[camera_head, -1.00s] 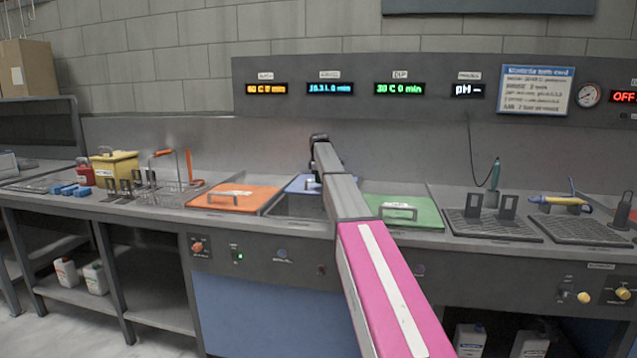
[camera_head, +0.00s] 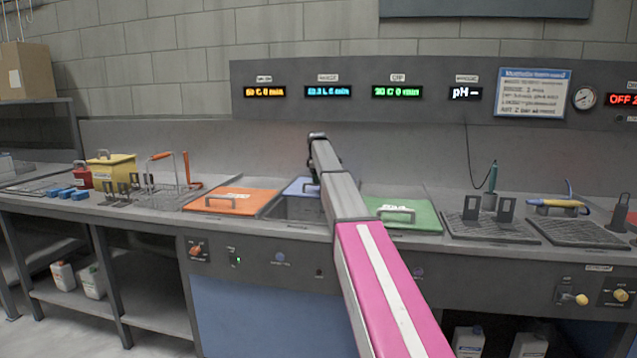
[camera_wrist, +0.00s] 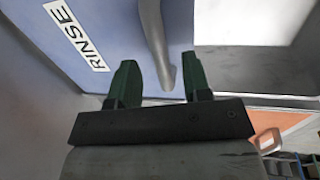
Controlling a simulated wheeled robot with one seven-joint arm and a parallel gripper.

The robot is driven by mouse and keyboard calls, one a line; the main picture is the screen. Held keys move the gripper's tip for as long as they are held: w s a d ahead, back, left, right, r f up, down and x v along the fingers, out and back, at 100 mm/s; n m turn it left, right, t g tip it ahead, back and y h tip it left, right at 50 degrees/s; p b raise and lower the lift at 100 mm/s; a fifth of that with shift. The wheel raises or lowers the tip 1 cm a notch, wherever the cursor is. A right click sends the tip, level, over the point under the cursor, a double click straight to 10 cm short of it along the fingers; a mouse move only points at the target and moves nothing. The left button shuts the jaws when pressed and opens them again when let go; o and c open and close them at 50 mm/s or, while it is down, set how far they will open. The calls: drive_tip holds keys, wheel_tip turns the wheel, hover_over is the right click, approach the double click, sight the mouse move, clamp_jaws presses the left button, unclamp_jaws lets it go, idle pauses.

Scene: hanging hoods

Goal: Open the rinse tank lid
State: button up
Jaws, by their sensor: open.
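The rinse tank lid is blue with a white RINSE label, and fills the left of the wrist view (camera_wrist: 110,25). In the head view a part of the lid (camera_head: 299,187) shows at the back of the tank, left of my arm. The dark tank opening (camera_head: 292,208) shows in front of it. My gripper (camera_wrist: 158,62) is open, with its two green fingers on either side of the lid's grey bar handle (camera_wrist: 157,45). I cannot tell whether a finger touches the handle. My arm hides most of the gripper and handle in the head view.
An orange lid (camera_head: 232,201) lies left of the rinse tank and a green lid (camera_head: 408,215) lies right of it. Black drain mats (camera_head: 490,231) are farther right. A yellow container (camera_head: 113,168) and wire rack stand on the left counter.

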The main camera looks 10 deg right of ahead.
wheel_tip(320, 180, up, 8)
drive_tip(key=s, duration=0.1)
drive_tip(key=shift+s+a+r, duration=0.2)
drive_tip(key=shift+s+a, duration=0.05)
drive_tip(key=shift+a, duration=0.1)
